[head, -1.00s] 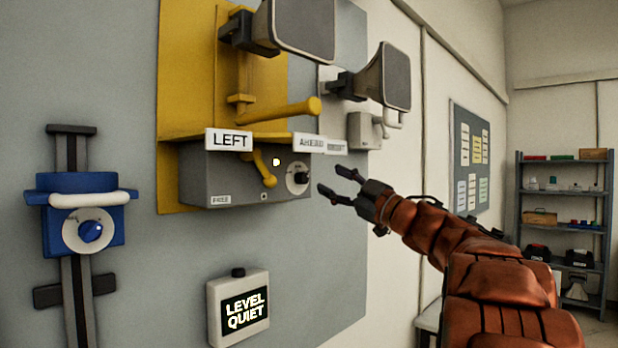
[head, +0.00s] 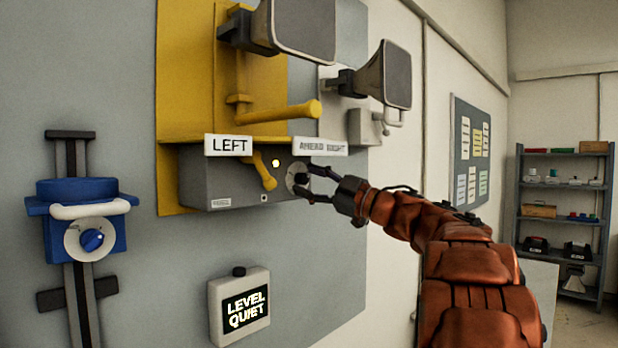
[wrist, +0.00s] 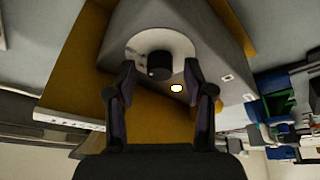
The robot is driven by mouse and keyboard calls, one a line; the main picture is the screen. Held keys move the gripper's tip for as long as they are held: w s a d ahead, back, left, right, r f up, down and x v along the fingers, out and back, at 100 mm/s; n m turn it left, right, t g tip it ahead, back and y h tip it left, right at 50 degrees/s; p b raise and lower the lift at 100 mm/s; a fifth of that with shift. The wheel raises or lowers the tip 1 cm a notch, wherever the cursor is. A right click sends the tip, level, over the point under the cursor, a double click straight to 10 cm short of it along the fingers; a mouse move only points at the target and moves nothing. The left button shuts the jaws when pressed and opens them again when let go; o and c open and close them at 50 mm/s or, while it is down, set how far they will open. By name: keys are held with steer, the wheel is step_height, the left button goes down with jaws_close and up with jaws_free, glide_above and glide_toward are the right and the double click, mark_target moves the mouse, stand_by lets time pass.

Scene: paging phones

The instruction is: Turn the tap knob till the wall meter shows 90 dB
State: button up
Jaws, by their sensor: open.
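A black knob (wrist: 159,66) on a round white dial (wrist: 178,45) sits on the end of a grey box (head: 230,180). My gripper (head: 309,181) is at this knob in the head view, with its fingers partly covering the dial. In the wrist view my gripper (wrist: 160,72) is open, with a finger on either side of the knob; I cannot tell whether they touch it. The wall meter (head: 239,304) below reads "LEVEL QUIET", with no number. A second, blue knob (head: 92,240) sits on a white dial at the left, away from my gripper.
A yellow lever (head: 268,170) hangs from the box front, left of my gripper. A thick yellow handle (head: 285,114) and the "LEFT" label (head: 228,145) are above. Two horn speakers, one of them grey (head: 390,75), jut out higher up. A shelf (head: 563,200) stands far right.

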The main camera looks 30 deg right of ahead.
steer(key=shift+w+a+r, duration=0.1)
steer(key=shift+w, duration=0.05)
jaws_close()
stand_by(0.4)
steer(key=shift+n, duration=0.5)
steer(key=n+g+b, duration=0.1)
steer(key=n, duration=0.1)
steer(key=n+g, duration=0.1)
steer(key=n, duration=0.2)
steer(key=shift+y+b, duration=0.4)
steer(key=n+g, duration=0.1)
steer(key=n, duration=0.2)
steer(key=shift+r+n+g, duration=0.1)
steer(key=shift+n+g, duration=0.2)
steer(key=shift+n, duration=0.1)
steer(key=shift+n+g+h, duration=0.3)
steer(key=shift+n+g, duration=0.1)
steer(key=shift+n, duration=1)
